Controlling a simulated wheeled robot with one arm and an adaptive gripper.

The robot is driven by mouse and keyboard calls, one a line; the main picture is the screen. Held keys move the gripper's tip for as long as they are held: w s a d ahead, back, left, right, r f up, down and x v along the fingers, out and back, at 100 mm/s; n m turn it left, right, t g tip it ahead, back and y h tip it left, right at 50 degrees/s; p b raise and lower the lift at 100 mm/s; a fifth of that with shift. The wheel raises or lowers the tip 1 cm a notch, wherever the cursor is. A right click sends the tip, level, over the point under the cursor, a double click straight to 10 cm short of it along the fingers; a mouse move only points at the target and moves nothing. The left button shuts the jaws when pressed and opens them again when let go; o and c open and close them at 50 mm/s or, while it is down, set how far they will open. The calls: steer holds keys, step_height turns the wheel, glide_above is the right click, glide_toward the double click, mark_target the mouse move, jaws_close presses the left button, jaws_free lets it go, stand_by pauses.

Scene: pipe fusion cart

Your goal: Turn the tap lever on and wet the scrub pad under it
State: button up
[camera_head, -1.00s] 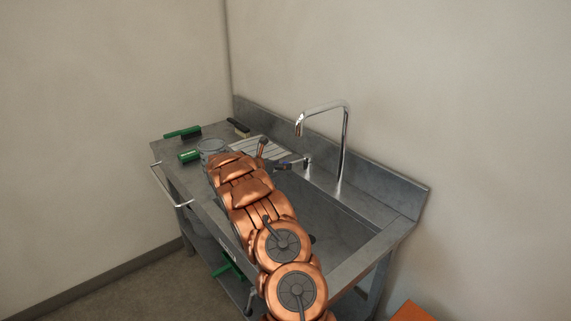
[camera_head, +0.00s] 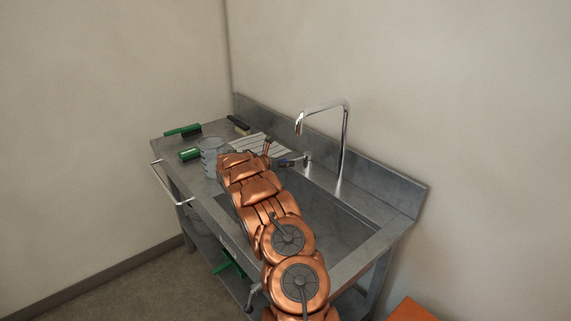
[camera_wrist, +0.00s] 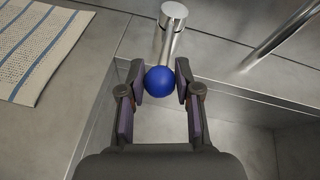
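The tap lever (camera_wrist: 171,42) is a short silver bar with a blue ball knob (camera_wrist: 159,82) at its end. In the head view the lever (camera_head: 297,160) stands at the sink's back edge, left of the tall curved tap (camera_head: 343,140). My gripper (camera_wrist: 160,81) has one finger on each side of the blue knob. The fingers are apart, with the knob between them; whether either touches it is hard to tell. In the head view my arm hides part of the sink. I cannot make out the scrub pad in either view.
The metal sink basin (camera_head: 335,226) lies below the tap. A striped cloth or mat (camera_wrist: 38,46) lies left of the lever. A wall is behind.

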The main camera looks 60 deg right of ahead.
jaws_close()
steer(key=shift+w+m+p, duration=0.3)
steer(key=shift+w, duration=0.3)
steer(key=shift+w+d+m+g, duration=0.15)
steer(key=shift+d+m+g, duration=0.2)
steer(key=shift+g, duration=0.35)
steer(key=shift+p, duration=0.3)
steer(key=o, duration=0.6)
jaws_free()
steer(key=shift+c, duration=0.2)
